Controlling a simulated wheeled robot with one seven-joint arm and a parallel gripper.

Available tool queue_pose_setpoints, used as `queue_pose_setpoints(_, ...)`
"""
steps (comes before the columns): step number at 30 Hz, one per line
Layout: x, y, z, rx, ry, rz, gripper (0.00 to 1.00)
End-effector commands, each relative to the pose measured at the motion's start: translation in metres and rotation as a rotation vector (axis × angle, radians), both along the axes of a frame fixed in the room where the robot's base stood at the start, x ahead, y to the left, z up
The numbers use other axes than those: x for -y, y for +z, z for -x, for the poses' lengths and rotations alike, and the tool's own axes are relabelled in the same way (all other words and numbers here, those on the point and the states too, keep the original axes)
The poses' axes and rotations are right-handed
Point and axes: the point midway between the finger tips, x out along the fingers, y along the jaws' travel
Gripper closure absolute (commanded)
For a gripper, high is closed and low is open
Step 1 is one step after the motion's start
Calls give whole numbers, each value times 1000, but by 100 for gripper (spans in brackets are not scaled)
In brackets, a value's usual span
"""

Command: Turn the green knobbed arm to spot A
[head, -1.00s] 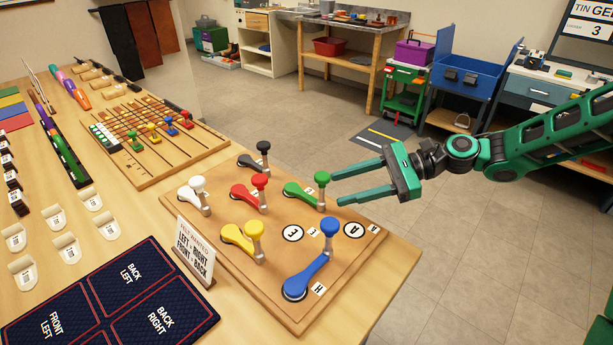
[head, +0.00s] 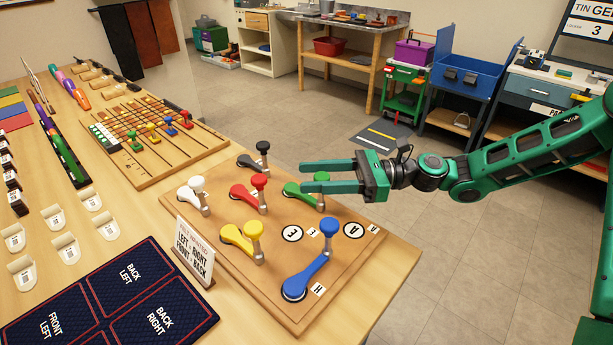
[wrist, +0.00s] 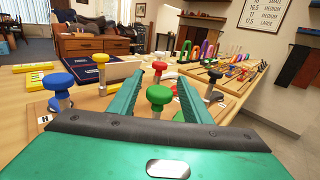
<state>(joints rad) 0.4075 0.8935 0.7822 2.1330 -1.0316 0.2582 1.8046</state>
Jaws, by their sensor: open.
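The green knobbed arm (head: 292,187) is on the wooden board (head: 205,235), its handle pointing right. My gripper (head: 302,176) is open, and its fingers reach left over this handle. The near finger crosses in front of the knob in the head view and partly hides it. In the wrist view the green knob (wrist: 159,95) shows between the two spread fingers, with no clear contact. Spot A (head: 354,230) is a white disc on the board, right of and nearer than the green arm.
Blue (head: 310,275), yellow (head: 238,238), red (head: 245,195), white (head: 193,200) and black (head: 250,162) knobbed arms share the board. Spot E (head: 292,233) lies left of spot A. A small sign (head: 194,252) stands at the board's left edge.

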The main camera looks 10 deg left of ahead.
Motion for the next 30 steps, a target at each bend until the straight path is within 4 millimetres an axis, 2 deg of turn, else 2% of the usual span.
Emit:
queue_pose_setpoints(6, -20, 0, 6, 0, 1, 1, 56)
queue_pose_setpoints(16, -24, 0, 6, 0, 0, 1, 56)
queue_pose_setpoints(17, -24, 0, 6, 0, 0, 1, 58)
queue_pose_setpoints(22, -24, 0, 6, 0, 0, 1, 99)
queue_pose_setpoints(24, -18, 0, 5, 1, -4, 2, 100)
queue_pose_setpoints(30, -23, 0, 9, 0, 17, 1, 100)
